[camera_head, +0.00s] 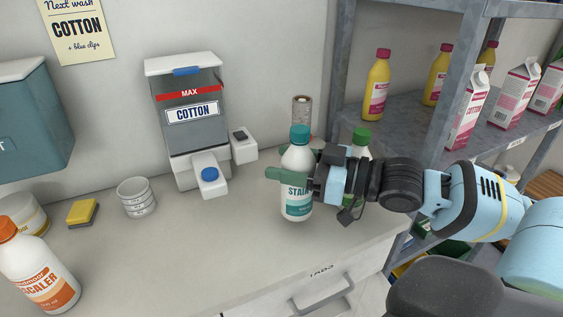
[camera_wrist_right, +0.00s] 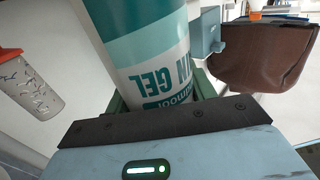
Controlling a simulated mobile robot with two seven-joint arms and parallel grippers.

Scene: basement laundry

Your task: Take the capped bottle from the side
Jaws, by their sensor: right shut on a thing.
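A white bottle (camera_head: 297,207) with a teal cap and a label reading "STAIN" stands upright at the right part of the counter. My right gripper (camera_head: 288,175) comes in from the right, level, and is shut around the bottle's middle with its green fingers. In the right wrist view the bottle (camera_wrist_right: 150,65) fills the space between the fingers, its label showing "GEL". I cannot tell whether its base touches the counter. A second bottle with a green cap (camera_head: 362,136) stands behind my gripper, mostly hidden by it. My left gripper is not in view.
A COTTON dispenser (camera_head: 192,120) stands by the wall, left of the bottle. A speckled cylinder (camera_head: 302,108) is behind it. A metal shelf (camera_head: 425,115) rises at right. The counter front is clear.

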